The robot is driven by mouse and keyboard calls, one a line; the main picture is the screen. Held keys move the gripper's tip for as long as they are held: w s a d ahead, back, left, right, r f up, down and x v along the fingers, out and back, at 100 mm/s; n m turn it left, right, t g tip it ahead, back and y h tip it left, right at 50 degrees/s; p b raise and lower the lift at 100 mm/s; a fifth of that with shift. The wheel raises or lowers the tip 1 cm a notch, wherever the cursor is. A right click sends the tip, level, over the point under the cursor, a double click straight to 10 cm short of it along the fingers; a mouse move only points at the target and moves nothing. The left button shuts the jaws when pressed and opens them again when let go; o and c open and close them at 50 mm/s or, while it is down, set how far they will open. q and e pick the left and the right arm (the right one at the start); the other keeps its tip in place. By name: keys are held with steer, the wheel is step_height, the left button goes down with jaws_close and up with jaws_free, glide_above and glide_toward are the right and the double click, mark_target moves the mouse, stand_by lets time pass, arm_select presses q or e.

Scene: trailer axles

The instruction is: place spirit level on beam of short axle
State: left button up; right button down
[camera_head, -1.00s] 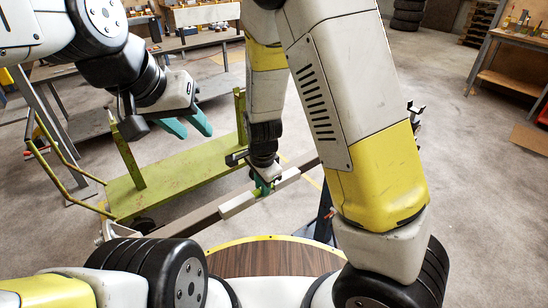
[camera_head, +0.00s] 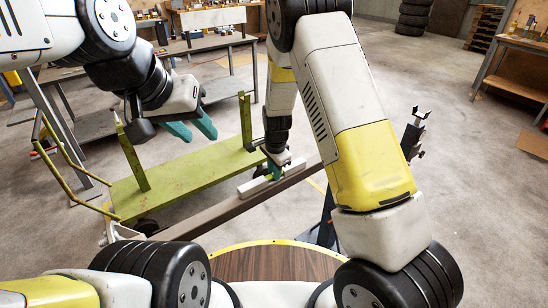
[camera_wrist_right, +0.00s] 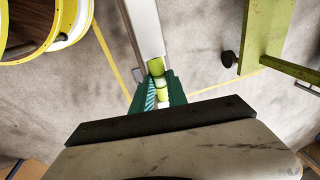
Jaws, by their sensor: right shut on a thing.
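The spirit level (camera_head: 252,188) is a pale bar; its yellow-green vials (camera_wrist_right: 158,84) show in the right wrist view. My right gripper (camera_head: 275,170) is shut on it; its green fingers (camera_wrist_right: 158,92) show on both sides of the vial section. The axle beam (camera_head: 215,215) is a long brown-grey bar running from lower left to upper right. The level lies roughly parallel to it, along its far edge in the head view. I cannot tell whether they touch. My left gripper (camera_head: 192,131) is empty, its two teal fingers apart, over the green cart.
The green cart (camera_head: 190,175) with upright posts stands behind the beam. A stand with a forked top (camera_head: 415,125) is at the right. A round wooden top with a yellow rim (camera_head: 275,262) is in front. Workbenches line the back; open floor lies right.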

steer(key=c, duration=1.3)
jaws_free()
steer(key=s+d+r+n+y, duration=0.15)
steer(key=s+r, duration=0.25)
steer(key=r, duration=0.7)
steer(key=s+d+r+n, duration=0.1)
steer(key=s+d+r, duration=0.2)
steer(key=r, duration=0.8)
steer(key=s+d+r+n+t, duration=0.1)
steer(key=s+d+r+n, duration=0.2)
steer(key=s, duration=0.3)
steer(key=s+d+r+n+t, duration=0.1)
steer(key=s+d+r+n, duration=0.2)
steer(key=s, duration=0.4)
steer(key=s+d+r+n+t, duration=0.1)
steer(key=s+d+r+n, duration=0.2)
steer(key=s+r, duration=0.2)
steer(key=shift+s+d+r+t, duration=0.1)
steer(key=shift+s+d+t, duration=0.1)
steer(key=shift+s, duration=0.2)
steer(key=shift+s+d+r+t, duration=0.1)
steer(key=shift+s+t, duration=0.1)
steer(key=shift+s, duration=0.2)
